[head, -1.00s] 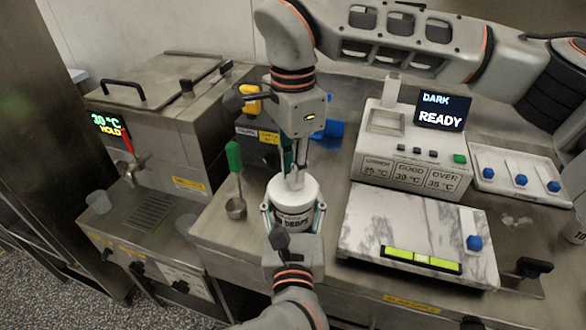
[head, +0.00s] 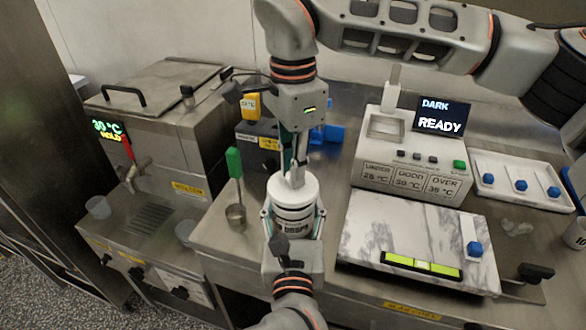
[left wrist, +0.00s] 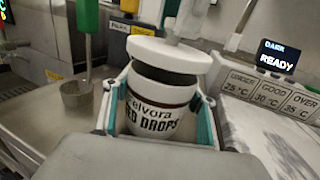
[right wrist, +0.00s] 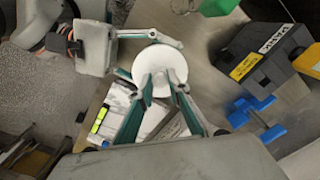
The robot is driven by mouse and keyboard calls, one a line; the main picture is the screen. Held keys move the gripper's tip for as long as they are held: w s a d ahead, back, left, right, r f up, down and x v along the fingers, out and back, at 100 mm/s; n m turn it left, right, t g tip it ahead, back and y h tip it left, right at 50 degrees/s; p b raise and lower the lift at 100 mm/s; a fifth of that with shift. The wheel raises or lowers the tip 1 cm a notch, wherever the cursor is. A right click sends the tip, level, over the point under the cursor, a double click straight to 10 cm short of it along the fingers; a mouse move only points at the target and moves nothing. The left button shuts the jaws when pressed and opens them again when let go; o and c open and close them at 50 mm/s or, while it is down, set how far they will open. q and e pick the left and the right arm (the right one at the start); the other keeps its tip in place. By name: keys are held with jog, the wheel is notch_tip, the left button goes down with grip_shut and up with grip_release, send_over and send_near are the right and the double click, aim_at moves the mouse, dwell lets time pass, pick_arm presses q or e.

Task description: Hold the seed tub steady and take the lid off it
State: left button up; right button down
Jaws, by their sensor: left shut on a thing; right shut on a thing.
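The seed tub (head: 292,224) is a small white-labelled jar near the counter's front edge. Its label shows in the left wrist view (left wrist: 150,120). My left gripper (head: 293,212) is shut around the tub's sides from the front. The white round lid (head: 301,189) is over the tub; in the left wrist view (left wrist: 160,54) it looks raised and slightly tilted, with a dark band between it and the tub's label. My right gripper (head: 296,178) comes from above, its fingers shut on the lid's knob (left wrist: 184,28). The right wrist view shows the lid (right wrist: 165,62) beneath its fingertips; the tub's opening is hidden.
A metal ladle with a green handle (head: 234,164) stands left of the tub. A marble slab (head: 370,225) and a temperature unit (head: 400,180) reading READY are to the right. A steel tank (head: 160,100) is at the left, a dark box (head: 258,145) behind.

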jog(key=shift+r, duration=0.15)
jog(key=shift+r, duration=1.9)
pick_arm(q)
jog(key=o, duration=1.7)
jog(key=shift+c, duration=0.2)
jog(key=s, duration=1.2)
